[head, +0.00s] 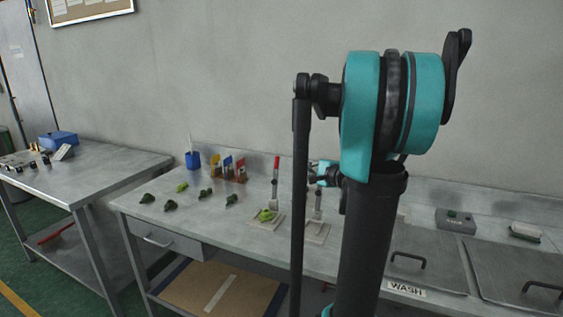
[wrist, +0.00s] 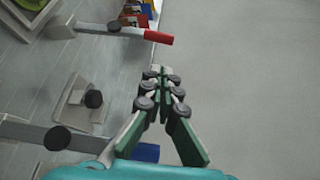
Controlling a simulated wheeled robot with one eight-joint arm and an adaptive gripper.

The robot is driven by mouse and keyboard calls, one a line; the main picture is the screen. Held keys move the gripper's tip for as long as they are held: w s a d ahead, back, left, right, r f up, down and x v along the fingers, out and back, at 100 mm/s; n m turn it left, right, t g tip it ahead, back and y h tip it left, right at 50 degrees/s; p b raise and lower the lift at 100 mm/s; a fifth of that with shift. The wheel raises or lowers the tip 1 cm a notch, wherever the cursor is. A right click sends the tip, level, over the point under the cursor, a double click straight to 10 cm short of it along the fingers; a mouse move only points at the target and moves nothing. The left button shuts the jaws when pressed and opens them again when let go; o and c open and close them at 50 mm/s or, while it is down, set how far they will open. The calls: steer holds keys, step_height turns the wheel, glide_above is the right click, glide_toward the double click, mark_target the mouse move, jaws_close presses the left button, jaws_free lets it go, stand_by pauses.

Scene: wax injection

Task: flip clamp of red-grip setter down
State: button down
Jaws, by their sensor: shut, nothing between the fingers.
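The red-grip setter stands on the table in the head view, with its red grip (head: 277,162) at the top of an upright lever. A light green piece (head: 267,215) sits on its pale base plate. In the wrist view its red grip (wrist: 158,37) lies beyond and slightly left of my fingertips, apart from them. My gripper (wrist: 160,73) is shut and empty. In the head view my arm hides most of my gripper, and its fingertips cannot be made out.
A second setter (head: 315,232) stands just right, partly behind my arm; its blue grip (wrist: 146,152) shows close beside my fingers in the wrist view. Several dark green pieces (head: 170,205), small coloured holders (head: 228,166) and a blue cup (head: 193,160) are to the left.

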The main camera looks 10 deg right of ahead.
glide_above(276, 178)
steer(key=w+d, duration=0.1)
steer(key=d, duration=0.3)
steer(key=f, duration=0.2)
steer(key=shift+w+a+r, duration=0.1)
steer(key=shift+a+r, duration=0.05)
steer(key=shift+r, duration=0.1)
steer(key=shift+a, duration=0.1)
